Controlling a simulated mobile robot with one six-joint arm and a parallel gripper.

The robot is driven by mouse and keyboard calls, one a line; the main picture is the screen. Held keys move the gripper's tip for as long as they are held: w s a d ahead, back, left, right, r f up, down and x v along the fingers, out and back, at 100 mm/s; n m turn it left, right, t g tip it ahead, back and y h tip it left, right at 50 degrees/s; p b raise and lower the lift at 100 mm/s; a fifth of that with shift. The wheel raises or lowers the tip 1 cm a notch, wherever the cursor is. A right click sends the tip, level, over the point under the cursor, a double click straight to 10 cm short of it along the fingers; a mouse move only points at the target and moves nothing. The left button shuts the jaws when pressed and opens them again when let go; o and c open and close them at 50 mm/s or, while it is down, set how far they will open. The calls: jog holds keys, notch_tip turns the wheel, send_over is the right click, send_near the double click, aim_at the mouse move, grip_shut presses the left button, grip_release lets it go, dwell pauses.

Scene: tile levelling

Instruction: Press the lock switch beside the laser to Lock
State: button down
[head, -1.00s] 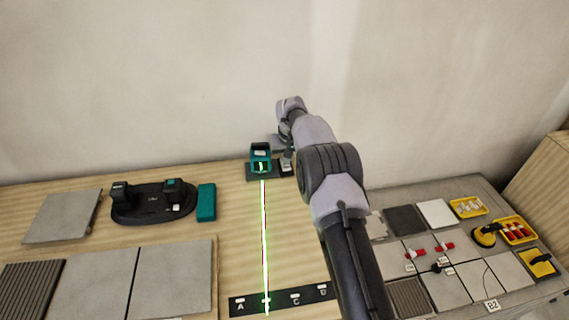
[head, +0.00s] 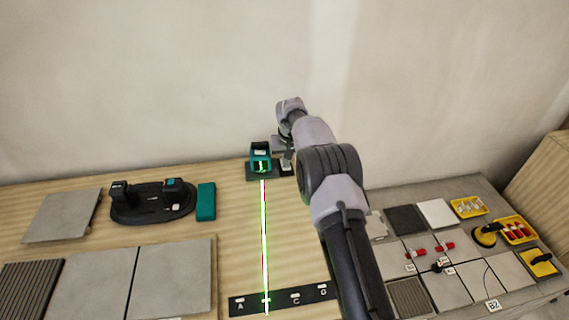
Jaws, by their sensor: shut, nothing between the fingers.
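The laser (head: 261,157) is a teal and black box on a dark base plate (head: 252,176) at the back of the bench, against the wall. It throws a bright green line (head: 264,240) straight toward the front. My gripper (head: 287,160) is shut and empty, pointing down just right of the laser, over the right part of the base plate. The lock switch is there too, but it is too small and too covered by my gripper to make out its position. I cannot tell whether the fingertips touch it.
A black strip marked with letters (head: 283,300) lies in front, crossed by the line. A black suction lifter (head: 152,203) and a teal case (head: 206,202) lie left. Large grey tiles (head: 172,279) fill the front left. Tiles, yellow trays (head: 468,207) and red clips stand right.

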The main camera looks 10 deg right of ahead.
jog(key=shift+f+b, duration=0.35)
jog(key=shift+f, duration=0.25)
notch_tip(320, 180, up, 7)
jog(key=p, duration=0.5)
jog(key=shift+r, duration=0.15)
dwell(1.4)
